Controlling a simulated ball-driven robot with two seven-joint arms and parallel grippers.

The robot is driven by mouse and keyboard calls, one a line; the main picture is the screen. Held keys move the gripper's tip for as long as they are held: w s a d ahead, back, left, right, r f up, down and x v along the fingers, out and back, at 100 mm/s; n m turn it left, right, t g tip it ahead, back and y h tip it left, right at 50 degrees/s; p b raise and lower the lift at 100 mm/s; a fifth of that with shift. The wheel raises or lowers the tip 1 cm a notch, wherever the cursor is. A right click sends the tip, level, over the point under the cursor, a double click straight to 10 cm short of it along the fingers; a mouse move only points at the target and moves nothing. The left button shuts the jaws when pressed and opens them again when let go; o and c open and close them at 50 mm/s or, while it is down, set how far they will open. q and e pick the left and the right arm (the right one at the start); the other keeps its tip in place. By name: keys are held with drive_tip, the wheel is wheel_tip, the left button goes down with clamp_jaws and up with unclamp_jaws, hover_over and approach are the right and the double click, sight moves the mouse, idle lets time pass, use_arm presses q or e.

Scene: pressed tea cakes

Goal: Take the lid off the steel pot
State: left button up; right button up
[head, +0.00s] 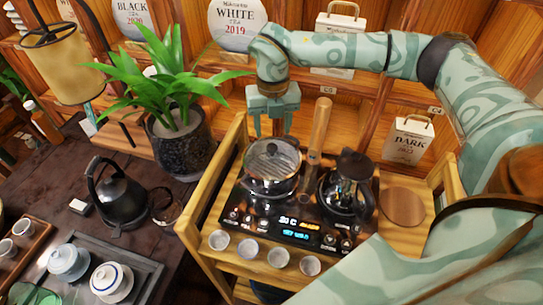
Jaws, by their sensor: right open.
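The steel pot (268,187) stands on the left part of a black cooktop (290,228) on a wooden cart. Its glass lid (272,158) sits on top, with a dark knob in the middle. My right gripper (271,135) points down just above the lid, its two fingers open and apart. The fingertips are near the lid's knob and far rim; I cannot tell whether they touch it. My left gripper is not in view.
A dark glass kettle (350,183) stands right of the pot, and a wooden handle (320,122) rises between them. Several small cups (248,248) line the cart's front. A potted plant (183,140) is close on the left. A round wooden board (402,206) lies at right.

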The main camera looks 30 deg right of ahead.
sight(272, 146)
drive_tip(key=f, duration=0.2)
drive_tip(key=f+b, duration=0.1)
drive_tip(key=f, duration=0.2)
drive_tip(key=shift+s+a+f, duration=0.15)
drive_tip(key=shift+a+f, duration=0.05)
drive_tip(key=shift+f, duration=0.05)
drive_tip(key=shift+c, duration=0.2)
clamp_jaws()
drive_tip(key=shift+r, duration=0.15)
